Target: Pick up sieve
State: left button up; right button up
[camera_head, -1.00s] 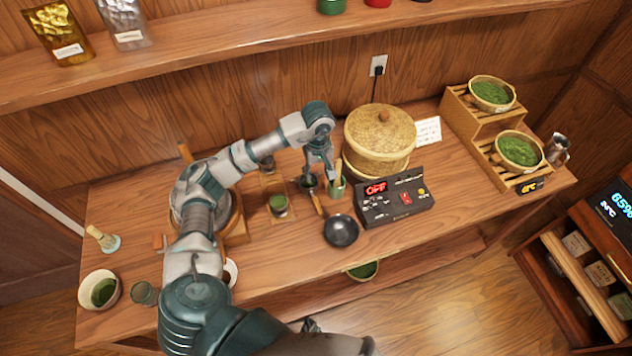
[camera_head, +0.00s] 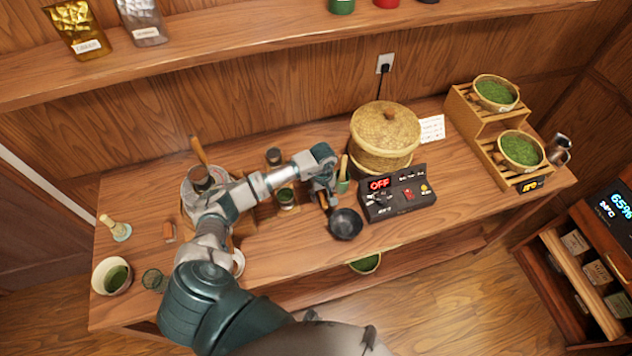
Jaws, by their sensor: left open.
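A dark round pan-shaped thing (camera_head: 346,224) with a wooden handle, which looks like the sieve, lies on the wooden table (camera_head: 290,255) in front of the control box. Its mesh, if any, is too small to make out. My left gripper (camera_head: 328,200) is open, pointing down at the handle end. The gripper covers most of the handle, and I cannot tell whether the fingers touch it. My right gripper is not in view.
A green cup (camera_head: 343,183) with a wooden tool stands close to the gripper. The control box (camera_head: 397,193) reading OFF and a lidded basket steamer (camera_head: 384,135) stand to the right. A small jar (camera_head: 286,198) is left of the gripper. The table's front middle is clear.

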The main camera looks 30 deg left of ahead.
pick_arm(q)
jog(key=shift+f, duration=0.15)
jog(key=shift+c, duration=0.3)
grip_shut()
